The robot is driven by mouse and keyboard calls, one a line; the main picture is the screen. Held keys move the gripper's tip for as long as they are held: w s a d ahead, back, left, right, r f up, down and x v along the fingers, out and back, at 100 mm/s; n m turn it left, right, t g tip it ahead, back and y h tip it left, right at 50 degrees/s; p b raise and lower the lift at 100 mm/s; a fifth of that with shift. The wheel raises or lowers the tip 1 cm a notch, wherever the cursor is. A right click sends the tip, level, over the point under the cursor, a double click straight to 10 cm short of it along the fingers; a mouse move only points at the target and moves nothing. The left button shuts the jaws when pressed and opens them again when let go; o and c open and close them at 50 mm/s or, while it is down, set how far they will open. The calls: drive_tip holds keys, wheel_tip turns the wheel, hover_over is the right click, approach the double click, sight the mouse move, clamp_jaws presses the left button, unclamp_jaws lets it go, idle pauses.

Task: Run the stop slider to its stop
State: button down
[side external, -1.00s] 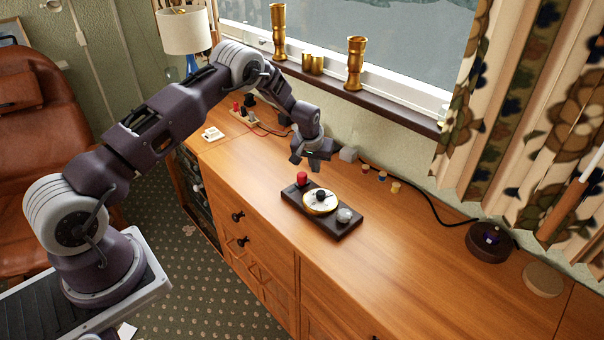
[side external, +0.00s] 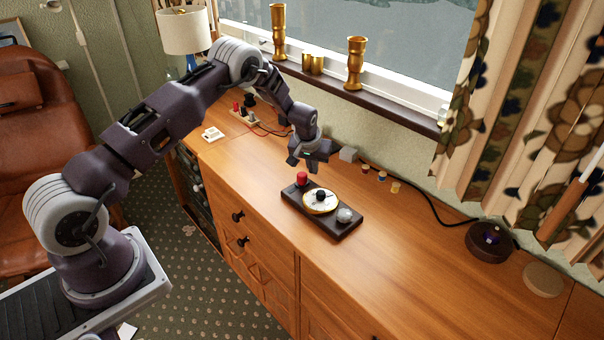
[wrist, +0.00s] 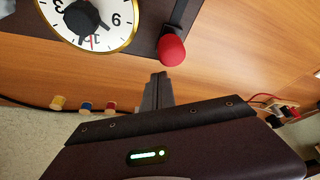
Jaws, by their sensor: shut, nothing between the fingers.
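A dark board (side external: 343,229) lies on the wooden cabinet top. It carries a white, gold-rimmed dial (side external: 326,208) with a black knob (side external: 320,195), a red knob (side external: 302,178) at its far left end and a clear round knob (side external: 344,215) at its near right end. In the wrist view the red knob (wrist: 171,50) sits at the end of a dark bar, beside the dial (wrist: 115,30). I cannot tell for certain which part is the stop slider. My gripper (side external: 311,170) is shut and empty, above and just beyond the red knob; its fingers (wrist: 160,76) appear apart from it.
A dark round base (side external: 488,245) and a pale disc (side external: 543,279) are at right. The cabinet top in front of these is clear.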

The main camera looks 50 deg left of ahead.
sight(303, 174)
drive_tip(key=shift+s, duration=2.15)
drive_tip(key=shift+w, duration=0.8)
wheel_tip(303, 174, up, 7)
